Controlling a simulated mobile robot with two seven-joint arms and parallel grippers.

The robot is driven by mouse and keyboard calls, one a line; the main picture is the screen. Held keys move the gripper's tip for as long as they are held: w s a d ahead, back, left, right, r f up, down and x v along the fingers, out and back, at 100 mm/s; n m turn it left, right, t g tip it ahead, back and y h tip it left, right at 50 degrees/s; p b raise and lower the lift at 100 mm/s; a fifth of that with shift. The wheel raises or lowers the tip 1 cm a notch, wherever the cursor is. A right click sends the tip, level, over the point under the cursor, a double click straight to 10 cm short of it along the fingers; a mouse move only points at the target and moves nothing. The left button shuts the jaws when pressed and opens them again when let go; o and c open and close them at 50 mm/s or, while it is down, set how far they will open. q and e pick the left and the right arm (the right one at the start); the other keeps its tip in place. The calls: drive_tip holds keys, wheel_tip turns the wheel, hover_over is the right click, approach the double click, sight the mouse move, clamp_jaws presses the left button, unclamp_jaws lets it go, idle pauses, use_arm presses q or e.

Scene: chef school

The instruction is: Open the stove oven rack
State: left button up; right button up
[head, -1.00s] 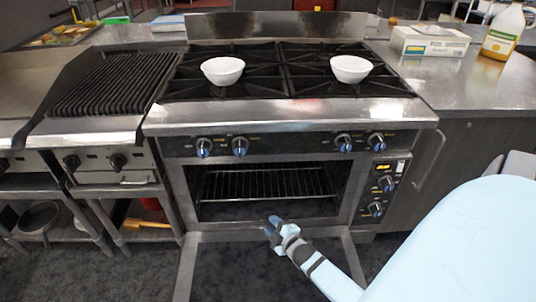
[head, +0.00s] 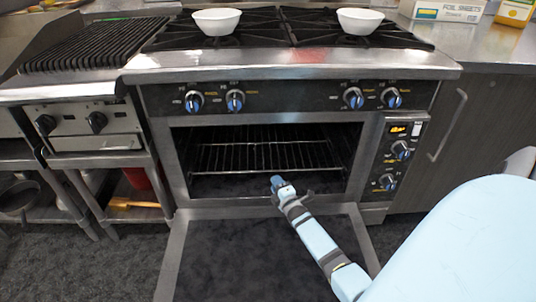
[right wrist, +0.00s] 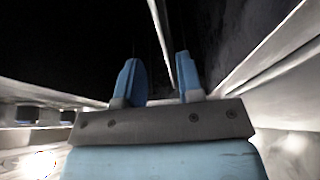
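The stove oven (head: 293,92) stands ahead with its door (head: 258,250) folded down and open. The wire rack (head: 265,157) lies level inside the dark oven cavity, within the oven opening. My right gripper (head: 280,183) is at the front of the opening, over the inner edge of the door and a little below and in front of the rack. In the right wrist view its two blue fingers (right wrist: 159,80) are apart. A thin light bar (right wrist: 160,42) runs beyond and between them; I cannot tell whether they touch it. My left gripper is not in view.
Blue-marked knobs (head: 235,100) line the stove front. Two white bowls (head: 217,21) (head: 360,20) sit on the burners. A grill (head: 95,44) stands to the left, a dark cabinet (head: 485,130) to the right. The space above the lowered door is otherwise clear.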

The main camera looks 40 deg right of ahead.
sight(268, 171)
drive_tip(key=b+x, duration=0.2)
drive_tip(key=x, duration=0.5)
drive_tip(key=shift+w+d, duration=0.15)
drive_tip(key=shift+w, duration=0.1)
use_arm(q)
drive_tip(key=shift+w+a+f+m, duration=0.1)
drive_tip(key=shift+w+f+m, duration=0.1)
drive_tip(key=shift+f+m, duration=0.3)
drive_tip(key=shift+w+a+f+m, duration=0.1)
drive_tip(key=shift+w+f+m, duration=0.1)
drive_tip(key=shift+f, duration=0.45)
use_arm(e)
clamp_jaws()
